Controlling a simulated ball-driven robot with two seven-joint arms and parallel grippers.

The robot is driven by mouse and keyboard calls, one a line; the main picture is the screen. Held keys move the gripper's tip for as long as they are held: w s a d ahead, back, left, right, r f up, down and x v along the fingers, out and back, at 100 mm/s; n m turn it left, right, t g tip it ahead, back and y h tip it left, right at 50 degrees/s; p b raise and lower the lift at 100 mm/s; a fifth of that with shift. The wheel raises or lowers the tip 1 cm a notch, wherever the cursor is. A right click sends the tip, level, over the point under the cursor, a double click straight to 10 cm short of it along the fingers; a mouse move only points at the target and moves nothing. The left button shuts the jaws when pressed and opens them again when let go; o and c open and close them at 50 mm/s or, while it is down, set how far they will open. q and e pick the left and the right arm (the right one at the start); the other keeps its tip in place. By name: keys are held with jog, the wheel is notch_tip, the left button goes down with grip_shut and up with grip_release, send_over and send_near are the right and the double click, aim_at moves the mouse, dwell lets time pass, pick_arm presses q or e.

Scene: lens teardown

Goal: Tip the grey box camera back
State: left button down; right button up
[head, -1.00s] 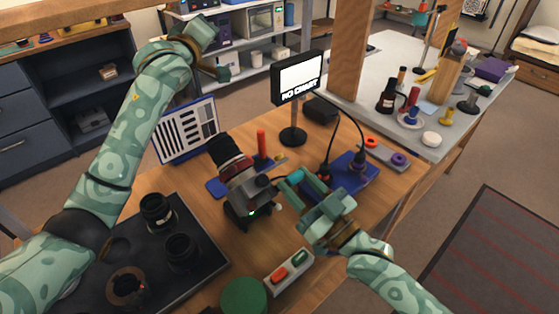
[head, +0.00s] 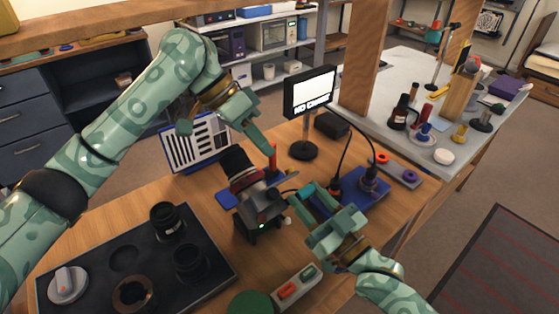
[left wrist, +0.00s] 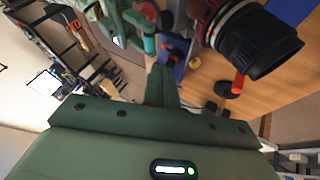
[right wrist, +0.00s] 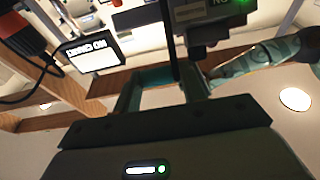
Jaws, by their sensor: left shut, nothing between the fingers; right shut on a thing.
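The grey box camera (head: 262,222) stands on the wooden table with its ribbed black lens (head: 238,165) angled up and away. Its lens also shows in the left wrist view (left wrist: 262,42), and its body, with a green light, is at the top of the right wrist view (right wrist: 205,18). My left gripper (head: 265,150) is shut and empty, above and behind the camera, close to a red upright rod (head: 273,157). My right gripper (head: 303,196) is at the camera's right side, shut on a thin black piece (right wrist: 168,42). I cannot tell whether this piece belongs to the camera.
A black tray (head: 214,245) with lens parts lies at the front left. A striped chart (head: 198,143) and a small screen (head: 310,92) stand behind. A blue board (head: 362,190) with cabled tools is right of my right gripper.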

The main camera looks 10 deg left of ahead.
aim_at(290, 177)
pick_arm(q)
jog(key=x, duration=0.9)
jog(key=shift+d+f, duration=0.1)
jog(key=shift+f, duration=0.1)
pick_arm(e)
jog(key=shift+w+d+f, duration=0.15)
jog(key=shift+d+f, duration=0.05)
jog(key=shift+f, duration=0.15)
